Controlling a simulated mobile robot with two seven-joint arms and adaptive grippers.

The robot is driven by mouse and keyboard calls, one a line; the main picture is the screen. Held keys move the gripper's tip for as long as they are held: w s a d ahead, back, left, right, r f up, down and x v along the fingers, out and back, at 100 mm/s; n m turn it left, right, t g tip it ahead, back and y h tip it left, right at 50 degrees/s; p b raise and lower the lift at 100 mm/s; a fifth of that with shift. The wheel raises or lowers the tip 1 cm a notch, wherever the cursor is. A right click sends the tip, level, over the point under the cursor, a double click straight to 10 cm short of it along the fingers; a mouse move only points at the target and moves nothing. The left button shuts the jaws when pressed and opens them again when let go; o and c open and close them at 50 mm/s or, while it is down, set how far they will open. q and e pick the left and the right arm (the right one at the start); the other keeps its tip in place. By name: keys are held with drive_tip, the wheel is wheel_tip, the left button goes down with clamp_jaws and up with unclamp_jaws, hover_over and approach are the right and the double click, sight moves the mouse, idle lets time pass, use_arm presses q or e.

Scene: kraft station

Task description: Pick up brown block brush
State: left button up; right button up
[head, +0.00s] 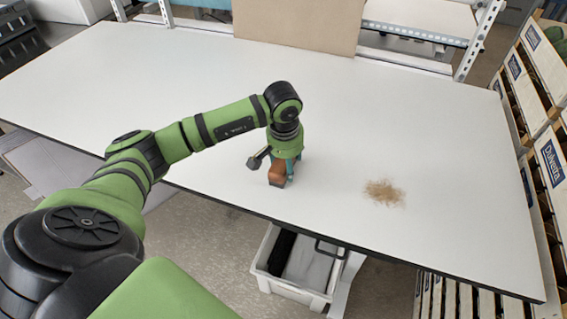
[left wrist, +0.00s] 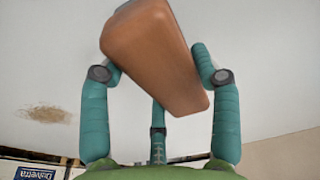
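The brown block brush (head: 277,174) is at my left gripper, over the front middle part of the white table (head: 200,95). In the left wrist view the brush (left wrist: 155,50) is a tilted brown block with rounded edges; no bristles show. My left gripper (head: 282,172) points down, and its teal fingers (left wrist: 157,65) bend inward against both sides of the block. One fingertip is partly hidden behind it. I cannot tell whether the brush touches the table. My right gripper is not in view.
A brown dust patch (head: 384,192) lies on the table to the right of the brush. A white bin (head: 297,268) with dark contents stands below the front edge. Stacked pallets (head: 545,150) stand on the right, and a brown board (head: 300,25) at the back. Most of the tabletop is clear.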

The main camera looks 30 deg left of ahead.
use_arm(q)
drive_tip(key=shift+c, duration=0.2)
drive_tip(key=shift+w+r+b, duration=0.1)
drive_tip(key=shift+r+b, duration=0.5)
drive_tip(key=shift+r, duration=0.05)
drive_tip(key=r+b, duration=0.1)
drive_tip(key=r, duration=0.1)
drive_tip(key=shift+d+r+b, duration=0.2)
drive_tip(key=shift+r+b, duration=0.15)
drive_tip(key=s+d+r+b, duration=0.1)
drive_tip(key=d+r+b, duration=0.2)
drive_tip(key=d+r, duration=0.4)
drive_tip(key=shift+d+b, duration=0.3)
drive_tip(key=shift+d, duration=1.85)
drive_tip(key=shift+s, duration=0.1)
